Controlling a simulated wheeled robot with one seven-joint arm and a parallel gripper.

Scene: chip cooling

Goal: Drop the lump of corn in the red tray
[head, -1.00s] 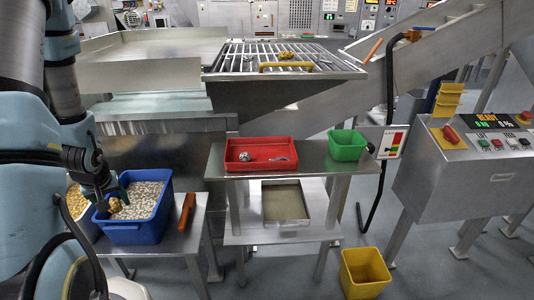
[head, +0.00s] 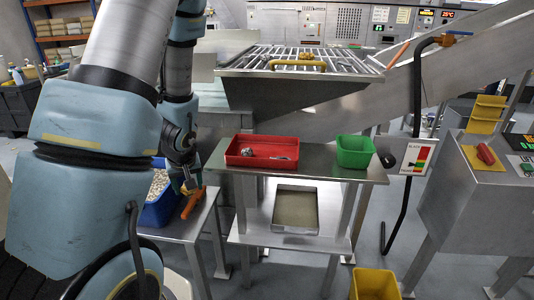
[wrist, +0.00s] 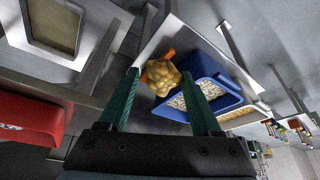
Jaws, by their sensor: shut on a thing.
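The lump of corn (wrist: 160,77), golden and knobbly, is between the green fingers of my gripper (wrist: 163,88) in the wrist view. My gripper is shut on it. In the head view my gripper (head: 188,186) hangs by the right edge of the blue bin, left of the red tray and lower than it; the lump is hard to make out there. The red tray (head: 262,163) sits on the upper shelf of a steel stand and holds small metallic bits. Part of the red tray also shows at the left of the wrist view (wrist: 28,112).
The blue bin (head: 152,214) of pale pellets and an orange-handled tool (head: 193,203) are on a low steel table. A green bin (head: 354,150) stands right of the red tray. A steel pan (head: 296,209) is on the lower shelf. A yellow bin (head: 374,284) is on the floor.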

